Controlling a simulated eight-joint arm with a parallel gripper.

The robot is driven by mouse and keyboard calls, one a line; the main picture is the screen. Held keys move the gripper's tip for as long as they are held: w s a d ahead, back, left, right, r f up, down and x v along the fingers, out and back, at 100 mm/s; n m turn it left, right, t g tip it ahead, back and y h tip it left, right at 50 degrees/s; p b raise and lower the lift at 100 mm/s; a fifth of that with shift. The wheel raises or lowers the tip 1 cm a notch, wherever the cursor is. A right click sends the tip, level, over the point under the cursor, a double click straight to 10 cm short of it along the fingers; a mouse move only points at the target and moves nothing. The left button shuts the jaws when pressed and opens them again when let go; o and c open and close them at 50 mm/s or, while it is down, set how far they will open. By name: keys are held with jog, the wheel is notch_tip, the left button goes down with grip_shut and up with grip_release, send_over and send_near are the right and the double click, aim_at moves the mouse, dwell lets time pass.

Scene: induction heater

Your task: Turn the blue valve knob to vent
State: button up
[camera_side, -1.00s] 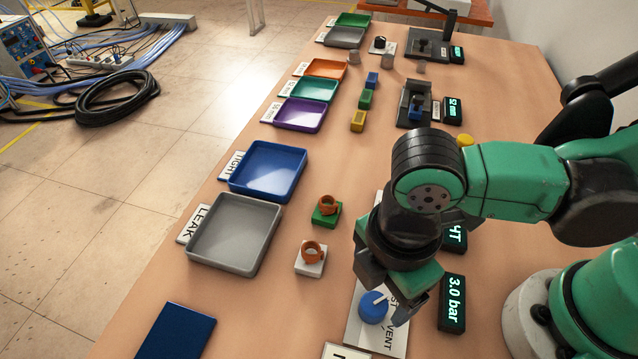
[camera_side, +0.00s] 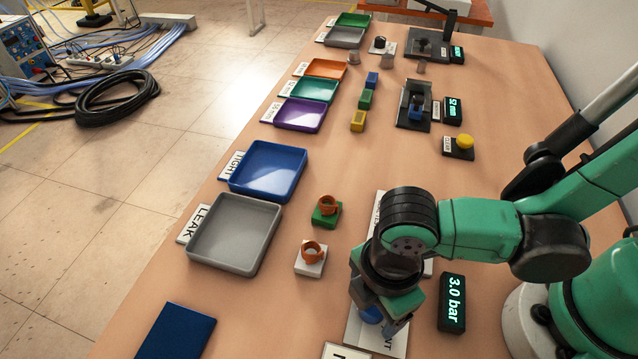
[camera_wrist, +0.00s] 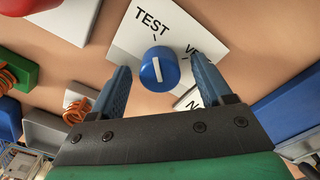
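The blue valve knob (camera_wrist: 158,68) has a white pointer line and sits on a white plate (camera_wrist: 135,32) marked TEST and VENT. In the wrist view its line points toward the upper part of the plate, nearer TEST than VENT. In the side view the knob (camera_side: 371,314) is mostly hidden under my gripper (camera_side: 381,315). In the wrist view my gripper (camera_wrist: 158,85) is open, with one blue finger on each side of the knob and visible gaps between. I cannot tell how far above the knob the fingertips are.
A display reading 3.0 bar (camera_side: 452,303) stands just right of my gripper. Copper coils on a green block (camera_side: 326,211) and a white block (camera_side: 311,259) stand to the left. Grey (camera_side: 193,248) and blue (camera_side: 232,185) trays lie beyond them. A dark blue panel (camera_side: 175,331) lies front left.

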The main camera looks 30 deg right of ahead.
grip_shut()
jog(key=shift+m, duration=0.3)
jog(key=m, duration=1.3)
jog(key=shift+m, duration=2.1)
